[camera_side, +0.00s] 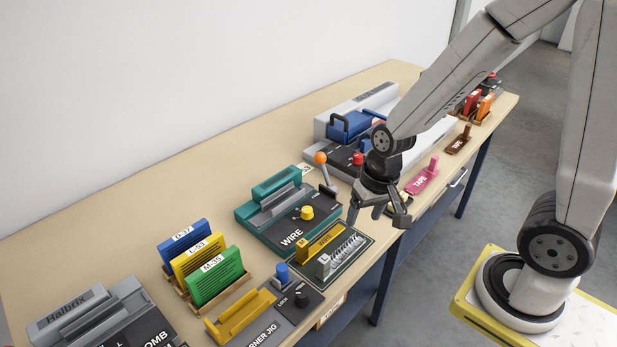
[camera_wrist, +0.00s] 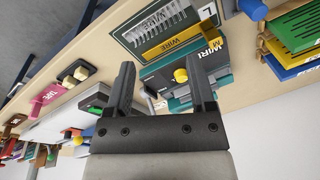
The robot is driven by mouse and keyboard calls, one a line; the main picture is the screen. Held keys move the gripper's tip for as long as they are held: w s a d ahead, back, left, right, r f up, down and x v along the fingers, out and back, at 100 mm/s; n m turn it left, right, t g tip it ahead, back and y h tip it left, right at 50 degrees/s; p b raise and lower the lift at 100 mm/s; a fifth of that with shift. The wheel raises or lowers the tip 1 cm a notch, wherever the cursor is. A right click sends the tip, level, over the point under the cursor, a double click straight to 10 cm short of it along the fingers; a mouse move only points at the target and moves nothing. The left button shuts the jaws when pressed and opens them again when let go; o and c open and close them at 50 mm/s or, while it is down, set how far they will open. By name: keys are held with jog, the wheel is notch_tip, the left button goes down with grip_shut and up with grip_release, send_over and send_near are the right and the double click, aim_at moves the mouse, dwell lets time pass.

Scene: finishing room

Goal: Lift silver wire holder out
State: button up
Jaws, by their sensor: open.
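The silver wire holder (camera_side: 343,256), a row of pale comb-like loops with a white L label, lies on a dark, light-edged mat (camera_side: 321,280) near the table's front edge. A yellow holder marked WIRE (camera_side: 322,241) lies beside it on the wall side. My gripper (camera_side: 378,214) is open and empty, above the front of the table, to the right of the mat and apart from both holders. In the wrist view, the silver holder (camera_wrist: 157,25) and yellow holder (camera_wrist: 187,37) are beyond my spread fingers (camera_wrist: 162,75). Nothing is between the fingers.
The teal WIRE machine (camera_side: 272,221), with an orange-knobbed lever (camera_side: 321,159), stands behind the holders. A grey jig (camera_side: 275,322) and a rack of coloured cards (camera_side: 215,277) are left. A pink TAPE piece (camera_side: 423,178) and a grey machine (camera_side: 336,158) are right.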

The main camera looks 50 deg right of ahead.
aim_at(328, 257)
jog(key=w+a+f+m+y, duration=0.1)
jog(key=f+m, duration=0.1)
jog(key=m, duration=0.2)
jog(key=w+a+f+m+g+y, duration=0.1)
jog(key=f+m, duration=0.1)
jog(key=m, duration=0.3)
jog(key=w+a+f+m+y, duration=0.1)
jog(key=f+m, duration=0.1)
jog(key=m, duration=0.2)
jog(key=shift+w+a+f+g+y, duration=0.15)
jog(key=shift+w+a+g+y, duration=0.15)
jog(key=shift+w, duration=0.1)
jog(key=shift+a+f, duration=0.1)
jog(key=shift+x, duration=1.15)
jog(key=shift+f, duration=0.1)
jog(key=shift+x, duration=2.55)
jog(key=shift+w, duration=0.1)
grip_shut()
